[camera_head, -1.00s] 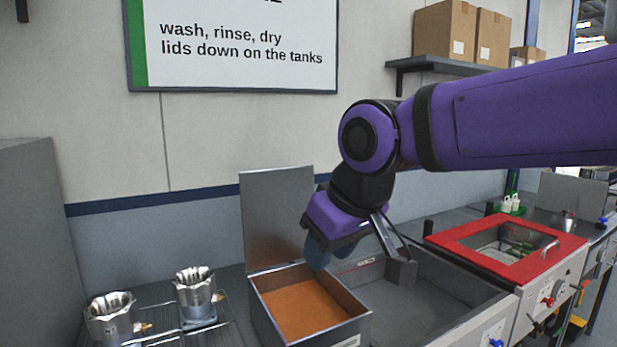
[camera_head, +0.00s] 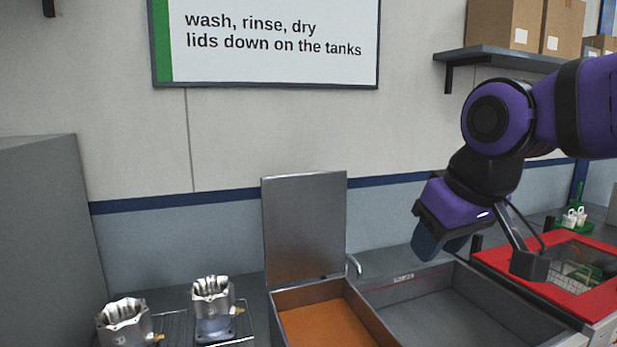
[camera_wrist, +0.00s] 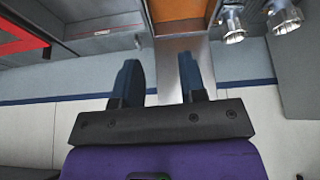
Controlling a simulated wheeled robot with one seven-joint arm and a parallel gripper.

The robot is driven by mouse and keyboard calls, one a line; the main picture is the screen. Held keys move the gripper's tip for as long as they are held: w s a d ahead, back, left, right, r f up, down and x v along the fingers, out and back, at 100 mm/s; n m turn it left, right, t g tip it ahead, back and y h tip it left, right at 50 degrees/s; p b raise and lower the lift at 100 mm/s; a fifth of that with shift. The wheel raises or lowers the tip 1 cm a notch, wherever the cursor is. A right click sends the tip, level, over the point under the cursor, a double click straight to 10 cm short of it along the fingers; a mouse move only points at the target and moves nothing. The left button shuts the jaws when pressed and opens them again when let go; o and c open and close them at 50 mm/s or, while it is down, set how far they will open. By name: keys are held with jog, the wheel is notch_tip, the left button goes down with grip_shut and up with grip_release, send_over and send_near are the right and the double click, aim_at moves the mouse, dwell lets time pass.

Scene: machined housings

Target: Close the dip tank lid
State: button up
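The dip tank (camera_head: 357,304) is an open box with orange liquid or an orange floor inside. Its grey metal lid (camera_head: 305,230) stands upright along the tank's back edge, so the tank is open. My gripper (camera_head: 440,245) is above the grey sink, to the right of the lid and apart from it. In the wrist view my gripper (camera_wrist: 160,78) has its two blue fingers spread with nothing held between them. There the lid (camera_wrist: 181,58) lies beyond the fingers, with the tank (camera_wrist: 184,28) at the top.
The empty grey sink (camera_head: 450,310) adjoins the tank's right side, with a tap (camera_head: 354,265) at the back. A red-framed tank (camera_head: 490,258) stands farther right. Two metal housings (camera_head: 212,300) (camera_head: 128,325) are on the left. A shelf with boxes (camera_head: 505,22) hangs at upper right.

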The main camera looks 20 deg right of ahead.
jog(key=w+r+n+g, duration=0.2)
jog(key=w+r+n, duration=0.2)
jog(key=w+r, duration=0.5)
notch_tip(320, 180, up, 5)
jog(key=n+g, duration=0.4)
jog(key=n, duration=0.4)
send_over(300, 177)
jog(key=s+d, duration=0.3)
jog(key=d, duration=0.1)
jog(key=w+a+f+n+g, duration=0.2)
jog(key=w+f+n, duration=0.3)
jog(key=w, duration=0.6)
jog(key=x, duration=1)
jog(key=shift+s+a+f, duration=0.1)
jog(key=shift+s+a, duration=0.05)
jog(key=shift+a, duration=0.05)
grip_shut()
